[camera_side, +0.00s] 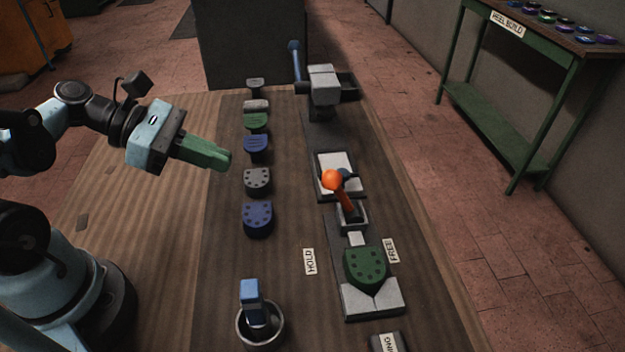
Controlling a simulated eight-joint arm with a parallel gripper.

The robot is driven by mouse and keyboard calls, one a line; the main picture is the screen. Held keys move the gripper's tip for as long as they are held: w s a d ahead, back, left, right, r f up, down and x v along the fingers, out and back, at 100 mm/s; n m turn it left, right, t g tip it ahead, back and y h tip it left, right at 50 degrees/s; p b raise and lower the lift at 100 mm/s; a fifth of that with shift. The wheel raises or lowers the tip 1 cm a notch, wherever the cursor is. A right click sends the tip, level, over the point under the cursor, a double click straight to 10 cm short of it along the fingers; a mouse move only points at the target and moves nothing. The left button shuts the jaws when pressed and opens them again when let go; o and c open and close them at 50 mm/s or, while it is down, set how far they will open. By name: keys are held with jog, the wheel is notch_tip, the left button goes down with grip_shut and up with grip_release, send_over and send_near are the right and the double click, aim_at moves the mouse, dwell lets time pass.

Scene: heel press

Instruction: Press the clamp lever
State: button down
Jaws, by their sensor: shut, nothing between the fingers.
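The clamp lever (344,198) has an orange ball knob and an orange-brown arm. It leans up and to the left from a small grey base on the right side of the bench. Just in front of it, a green heel (366,266) with dark holes sits on a pale block (372,301). Labels reading HOLD (309,262) and FREE (389,250) lie either side. My gripper (222,160), with green fingers, is shut and empty. It is in the air left of the lever, above the bench near the row of heels, and touches nothing visible.
A row of several green, blue and grey heels (257,181) runs down the bench between my gripper and the lever. A press with a blue handle (295,60) stands behind. A round cup holding a blue-handled tool (260,326) is in front. A green side table (540,80) stands right.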

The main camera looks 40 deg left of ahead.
dwell(0.3)
send_near(330, 170)
jog(key=shift+w+d+f, duration=1.1)
jog(key=shift+d+f, duration=0.6)
jog(key=shift+f, duration=1.1)
jog(key=shift+w+r, duration=0.1)
jog(key=shift+w+d+r+g+y, duration=1.05)
jog(key=shift+d+g+y, duration=0.15)
jog(key=shift+y, duration=0.1)
jog(key=w+d+r, duration=0.1)
jog(key=w+d, duration=0.4)
jog(key=shift+w+d+g+y, duration=0.15)
jog(key=shift+w+g+y, duration=0.15)
jog(key=shift+y, duration=0.1)
jog(key=shift+r, duration=0.1)
